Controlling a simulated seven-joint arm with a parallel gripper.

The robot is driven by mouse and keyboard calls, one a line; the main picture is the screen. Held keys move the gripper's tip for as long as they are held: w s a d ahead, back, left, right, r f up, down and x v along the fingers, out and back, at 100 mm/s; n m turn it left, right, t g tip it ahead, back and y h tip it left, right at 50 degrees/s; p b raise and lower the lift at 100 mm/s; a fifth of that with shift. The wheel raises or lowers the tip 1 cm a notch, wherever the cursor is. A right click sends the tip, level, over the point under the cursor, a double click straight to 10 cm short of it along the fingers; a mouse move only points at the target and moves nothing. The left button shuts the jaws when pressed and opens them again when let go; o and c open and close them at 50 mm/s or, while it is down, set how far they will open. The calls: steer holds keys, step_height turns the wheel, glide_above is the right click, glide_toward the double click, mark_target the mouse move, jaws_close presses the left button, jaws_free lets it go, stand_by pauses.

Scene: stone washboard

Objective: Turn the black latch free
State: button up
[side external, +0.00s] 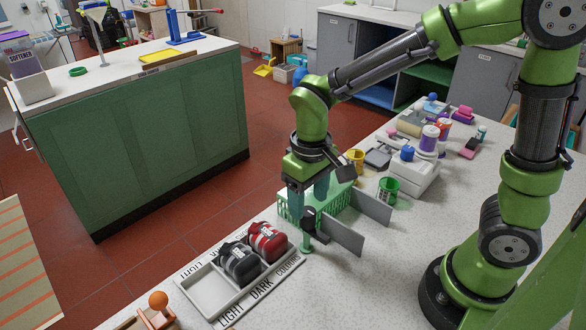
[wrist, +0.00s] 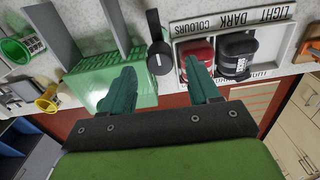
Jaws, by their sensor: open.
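The black latch (wrist: 160,58) shows in the wrist view as a round black knob with a short black arm, between the green basket and the sorting tray. In the side view, a dark round part of it (side external: 309,217) shows by a short green post (side external: 307,243), just below my fingers. My gripper (side external: 309,203) points down with green fingers apart. In the wrist view, my gripper (wrist: 162,87) has one finger over the green basket (wrist: 92,88) and the other over the tray, with the latch in the gap between them. I cannot tell whether either finger touches it.
Two grey upright panels (side external: 343,236) stand beside the basket. The tray (side external: 207,291) holds a red and a black bundle, with one compartment empty. A green cup (side external: 388,190) and several bottles stand farther back. The counter right of the tray is clear.

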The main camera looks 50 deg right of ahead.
mark_target(307, 210)
step_height(307, 210, up, 12)
steer(key=shift+r, duration=0.25)
steer(key=s+d+m+t+y, duration=0.2)
steer(key=s+d+m+t, duration=0.1)
steer(key=s+d+t, duration=0.4)
steer(key=shift+s+f+m, duration=0.3)
steer(key=shift+s+m, duration=0.05)
steer(key=shift+m, duration=0.05)
steer(key=shift+f, duration=0.1)
stand_by(0.4)
